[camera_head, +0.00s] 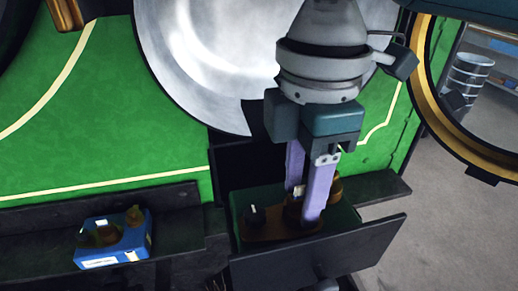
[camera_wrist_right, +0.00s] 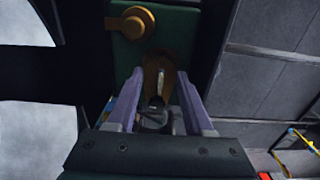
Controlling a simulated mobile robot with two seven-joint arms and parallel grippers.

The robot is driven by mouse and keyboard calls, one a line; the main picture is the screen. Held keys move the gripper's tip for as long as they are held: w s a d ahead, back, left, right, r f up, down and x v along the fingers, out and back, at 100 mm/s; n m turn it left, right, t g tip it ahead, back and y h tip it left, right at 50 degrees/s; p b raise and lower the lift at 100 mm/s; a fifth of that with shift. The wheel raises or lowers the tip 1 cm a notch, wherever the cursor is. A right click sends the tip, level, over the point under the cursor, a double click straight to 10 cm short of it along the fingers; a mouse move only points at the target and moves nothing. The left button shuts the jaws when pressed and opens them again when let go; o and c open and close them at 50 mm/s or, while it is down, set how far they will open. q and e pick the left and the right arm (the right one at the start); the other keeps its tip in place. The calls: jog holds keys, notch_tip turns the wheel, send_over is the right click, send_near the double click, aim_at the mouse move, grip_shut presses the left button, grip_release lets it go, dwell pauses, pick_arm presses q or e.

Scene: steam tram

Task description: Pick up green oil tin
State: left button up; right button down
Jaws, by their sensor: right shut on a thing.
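The green oil tin (camera_head: 268,197) is a dark green box with brass and dark fittings on its top. It sits at a dark ledge below the green tram panel, behind a dark upright plate. My right gripper (camera_head: 303,203) points down on it, its two purple fingers shut on its top fitting. In the right wrist view, the tin (camera_wrist_right: 125,52) shows its brass knob, and the fingers of my right gripper (camera_wrist_right: 160,82) stand either side of the brass middle part. The fingertips' exact contact is partly hidden. My left gripper is not in view.
A blue tin (camera_head: 138,240) with brass fittings stands on the dark ledge (camera_head: 178,199) to the left. The dark upright plate (camera_head: 330,255) is close in front of the green tin. A large round metal disc (camera_head: 205,60) and a brass ring (camera_head: 432,95) are behind. Grey floor lies right.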

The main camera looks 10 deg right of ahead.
jog(key=shift+r, duration=0.1)
notch_tip(320, 180, up, 20)
jog(key=f, duration=0.1)
jog(key=s+d+f+m, duration=0.1)
jog(key=d+f+m, duration=0.15)
jog(key=m, duration=0.65)
jog(key=s+d+f+m, duration=0.1)
jog(key=d+m, duration=0.3)
jog(key=m, duration=0.5)
jog(key=s+r+p, duration=0.3)
jog(key=r+p, duration=0.9)
jog(key=p, duration=0.1)
jog(key=s+r+p, duration=0.3)
jog(key=r+p, duration=0.9)
jog(key=p, duration=0.1)
jog(key=shift+d+r, duration=0.15)
jog(key=shift+r, duration=0.1)
jog(key=shift+f, duration=0.1)
